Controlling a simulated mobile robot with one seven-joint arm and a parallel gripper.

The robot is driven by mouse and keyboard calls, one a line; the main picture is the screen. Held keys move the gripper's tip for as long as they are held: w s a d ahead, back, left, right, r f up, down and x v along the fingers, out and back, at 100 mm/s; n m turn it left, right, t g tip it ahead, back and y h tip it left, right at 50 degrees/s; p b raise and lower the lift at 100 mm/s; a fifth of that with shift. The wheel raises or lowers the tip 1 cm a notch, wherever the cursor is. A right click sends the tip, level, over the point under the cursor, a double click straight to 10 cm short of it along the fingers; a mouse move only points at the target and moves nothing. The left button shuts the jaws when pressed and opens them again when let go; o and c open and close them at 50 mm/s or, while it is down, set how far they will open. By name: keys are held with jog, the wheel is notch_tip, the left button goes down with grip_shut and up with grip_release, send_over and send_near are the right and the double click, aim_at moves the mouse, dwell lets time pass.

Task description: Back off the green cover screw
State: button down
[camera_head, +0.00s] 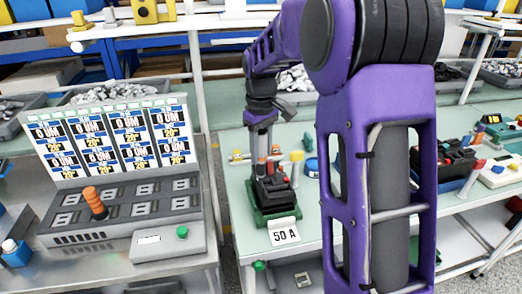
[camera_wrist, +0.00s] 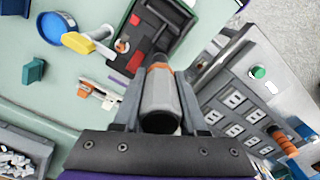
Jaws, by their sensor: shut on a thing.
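A black breaker (camera_head: 270,192) with red parts sits in a green base (camera_head: 262,215) on the table, behind a "50 A" card (camera_head: 284,235). In the wrist view the breaker (camera_wrist: 160,28) lies beyond my fingertips. My gripper (camera_head: 261,146) is above the breaker's far end. It is shut on a grey tool handle with an orange band (camera_wrist: 160,98), pointing away from the wrist camera. The tool's far end is hidden by its handle, so I cannot tell whether it touches anything. I cannot make out a green cover screw; the tool and gripper hide part of the breaker.
A blue round dish (camera_wrist: 62,35) and a teal block (camera_wrist: 35,70) lie beside the breaker. A test bench (camera_head: 120,215) with an orange-handled tool (camera_head: 95,203) and green button (camera_head: 182,232) stands at left. Other breakers and trays (camera_head: 455,160) are at right.

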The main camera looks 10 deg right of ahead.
aim_at(261, 132)
jog(key=shift+f+b, duration=0.3)
jog(key=shift+f, duration=0.35)
dwell(0.4)
jog(key=shift+r, duration=0.15)
dwell(1.1)
jog(key=shift+r+p, duration=1.85)
jog(key=shift+r, duration=1.15)
